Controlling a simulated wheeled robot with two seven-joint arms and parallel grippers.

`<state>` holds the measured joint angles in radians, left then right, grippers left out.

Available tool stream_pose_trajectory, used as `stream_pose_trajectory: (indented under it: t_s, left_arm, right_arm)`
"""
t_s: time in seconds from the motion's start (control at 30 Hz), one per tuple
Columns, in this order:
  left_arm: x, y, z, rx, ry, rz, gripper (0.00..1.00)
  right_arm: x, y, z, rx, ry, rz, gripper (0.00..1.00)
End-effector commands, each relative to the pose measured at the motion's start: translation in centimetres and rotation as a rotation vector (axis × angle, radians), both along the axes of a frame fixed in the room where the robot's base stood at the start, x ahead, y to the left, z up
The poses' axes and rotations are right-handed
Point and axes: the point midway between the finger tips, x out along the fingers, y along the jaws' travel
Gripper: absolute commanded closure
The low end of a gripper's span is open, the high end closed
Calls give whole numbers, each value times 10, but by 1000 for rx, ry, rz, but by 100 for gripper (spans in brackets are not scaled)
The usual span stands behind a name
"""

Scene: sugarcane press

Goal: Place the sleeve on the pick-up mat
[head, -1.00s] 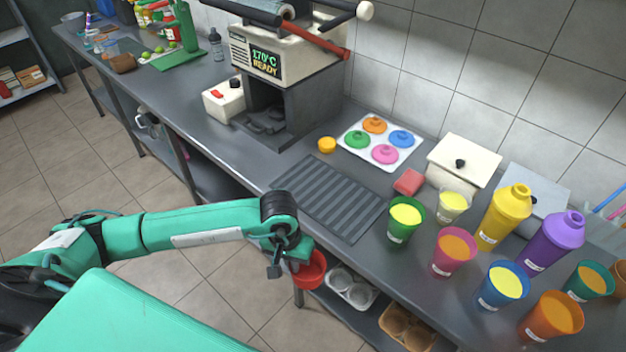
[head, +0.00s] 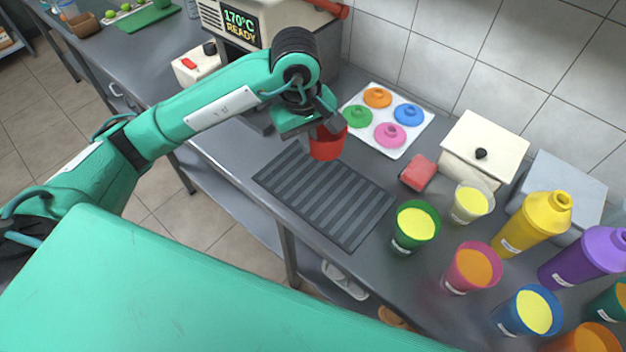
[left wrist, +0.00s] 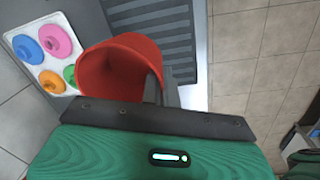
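The red sleeve (head: 327,146), an open tapered ring, is held in my left gripper (head: 318,124) above the counter, over the far left end of the mat. In the left wrist view the sleeve (left wrist: 112,66) shows its hollow inside, and my left gripper (left wrist: 160,90) is closed on its wall; the fingertips are partly hidden. The pick-up mat (head: 325,200) is dark and ribbed, lies flat on the counter and is bare. It also shows in the left wrist view (left wrist: 155,30). My right gripper is not in view.
A white tray of coloured lids (head: 357,143) lies behind the mat. A red block (head: 418,173), a green cup (head: 415,227) and several other filled cups stand to its right. The press (head: 240,25) stands at the back left. The counter's front edge runs close to the mat.

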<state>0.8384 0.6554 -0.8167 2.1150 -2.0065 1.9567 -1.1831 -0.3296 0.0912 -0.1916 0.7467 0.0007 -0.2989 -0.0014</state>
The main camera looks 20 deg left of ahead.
Motion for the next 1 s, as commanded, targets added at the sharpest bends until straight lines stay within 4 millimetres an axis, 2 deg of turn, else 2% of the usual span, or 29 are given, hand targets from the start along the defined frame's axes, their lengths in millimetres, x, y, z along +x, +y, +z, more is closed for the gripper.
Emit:
stream_pose_trajectory:
  t_s: [0.2,0.4,0.5,0.67,0.9,1.0]
  left_arm:
    - [-1,0,-53,0,7,2,100]
    - [-2,0,-97,0,5,0,100]
    - [-1,0,-110,0,3,0,100]
    - [0,0,-120,0,0,-1,100]
    - [-1,0,-151,0,1,-1,100]
    - [0,0,-155,-1,-1,-2,100]
  right_arm:
    - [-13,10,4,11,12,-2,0]
    - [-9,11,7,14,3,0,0]
    - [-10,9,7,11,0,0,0]
    - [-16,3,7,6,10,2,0]
    - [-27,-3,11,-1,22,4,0]
    - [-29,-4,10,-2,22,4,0]
